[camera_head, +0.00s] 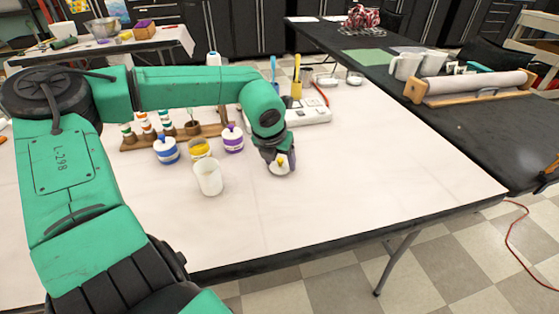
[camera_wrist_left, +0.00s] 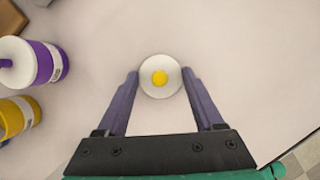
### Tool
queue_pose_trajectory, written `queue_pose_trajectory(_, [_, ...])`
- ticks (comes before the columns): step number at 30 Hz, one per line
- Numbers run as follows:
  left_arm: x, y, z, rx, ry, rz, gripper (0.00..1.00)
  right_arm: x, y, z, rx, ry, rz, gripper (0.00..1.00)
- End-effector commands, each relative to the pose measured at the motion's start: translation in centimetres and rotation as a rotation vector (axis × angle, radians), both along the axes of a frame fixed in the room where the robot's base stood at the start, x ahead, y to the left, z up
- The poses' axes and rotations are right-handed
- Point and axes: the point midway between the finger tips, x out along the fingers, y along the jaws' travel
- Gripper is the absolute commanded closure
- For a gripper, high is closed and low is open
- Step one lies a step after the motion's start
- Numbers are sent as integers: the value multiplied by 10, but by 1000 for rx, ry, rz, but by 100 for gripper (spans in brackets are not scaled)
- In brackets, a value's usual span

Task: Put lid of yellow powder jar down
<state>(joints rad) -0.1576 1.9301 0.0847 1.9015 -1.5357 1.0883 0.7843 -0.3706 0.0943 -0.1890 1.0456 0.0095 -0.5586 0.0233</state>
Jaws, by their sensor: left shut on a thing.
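My right gripper is not in view.
A purple jar (camera_head: 232,139) and a blue jar (camera_head: 166,150) with lids stand beside the yellow jar. A white cup (camera_head: 208,178) stands in front. Small bottles on a wooden rack are behind. The white table (camera_head: 380,190) is clear to the right and front.

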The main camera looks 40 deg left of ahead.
Motion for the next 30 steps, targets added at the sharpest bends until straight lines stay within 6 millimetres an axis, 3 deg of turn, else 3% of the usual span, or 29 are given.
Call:
queue_pose_trajectory(11, [0, 0, -2, 0, -1, 0, 82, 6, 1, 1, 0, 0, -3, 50])
queue_pose_trajectory(12, [0, 0, -1, 0, -1, 0, 16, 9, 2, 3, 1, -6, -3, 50])
queue_pose_trajectory(13, [0, 0, -1, 0, -1, 0, 4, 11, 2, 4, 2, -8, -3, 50])
queue_pose_trajectory(14, [0, 0, -1, 0, -1, 0, 1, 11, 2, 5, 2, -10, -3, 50])
queue_pose_trajectory(26, [0, 0, 3, 0, 0, 0, 1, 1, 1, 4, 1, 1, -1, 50])
queue_pose_trajectory(30, [-5, -2, 21, -1, -7, 0, 1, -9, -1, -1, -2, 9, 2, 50])
